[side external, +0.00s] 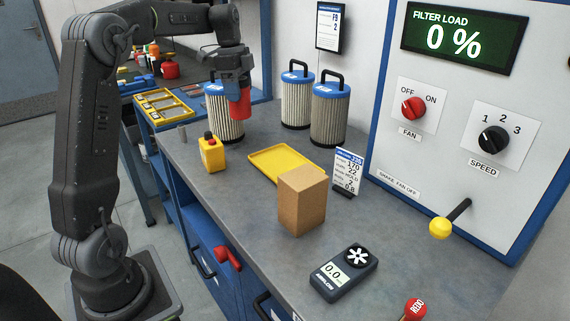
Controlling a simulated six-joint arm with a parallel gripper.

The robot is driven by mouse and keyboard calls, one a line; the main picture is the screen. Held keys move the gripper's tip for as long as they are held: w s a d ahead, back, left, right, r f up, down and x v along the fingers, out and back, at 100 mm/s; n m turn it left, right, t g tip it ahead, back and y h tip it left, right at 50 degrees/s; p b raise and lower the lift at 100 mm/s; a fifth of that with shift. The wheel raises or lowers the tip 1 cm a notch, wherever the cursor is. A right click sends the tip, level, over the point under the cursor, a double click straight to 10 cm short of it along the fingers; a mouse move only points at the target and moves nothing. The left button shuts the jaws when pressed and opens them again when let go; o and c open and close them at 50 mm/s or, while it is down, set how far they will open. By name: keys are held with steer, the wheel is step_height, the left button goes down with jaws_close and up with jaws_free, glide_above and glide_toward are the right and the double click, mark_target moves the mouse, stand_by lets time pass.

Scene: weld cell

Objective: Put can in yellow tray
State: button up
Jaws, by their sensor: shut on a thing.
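A red can (240,104) is held in the air by my gripper (238,84), which is shut on it and points down. The fingers partly cover the can's upper part. The yellow tray (262,158) lies flat on the grey bench, below and to the right of the can in the picture. The tray's near right part is hidden behind a cardboard box (302,200). The visible part of the tray looks empty.
Several blue-topped filter cartridges (329,115) stand at the back. A yellow box with a button (211,154) is left of the tray, and a white card stand (346,172) is right of it. An anemometer (344,273) lies in front. The bench's left middle is clear.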

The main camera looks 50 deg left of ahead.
mark_target(243, 104)
step_height(243, 104, down, 4)
steer(key=shift+w+d+r, duration=0.1)
steer(key=shift+r, duration=0.05)
steer(key=shift+w+d+f, duration=0.2)
steer(key=shift+f, duration=0.1)
steer(key=shift+w+d+f, duration=1.3)
steer(key=shift+w+f, duration=0.05)
steer(key=shift+f, duration=0.45)
steer(key=shift+w+d+f, duration=1.25)
steer(key=shift+w+f, duration=0.1)
steer(key=shift+f, duration=0.45)
steer(key=shift+w+d+f, duration=1.3)
steer(key=shift+w+f, duration=0.05)
steer(key=shift+f, duration=0.45)
steer(key=shift+f, duration=0.1)
steer(key=o, duration=1.1)
steer(key=shift+o, duration=0.2)
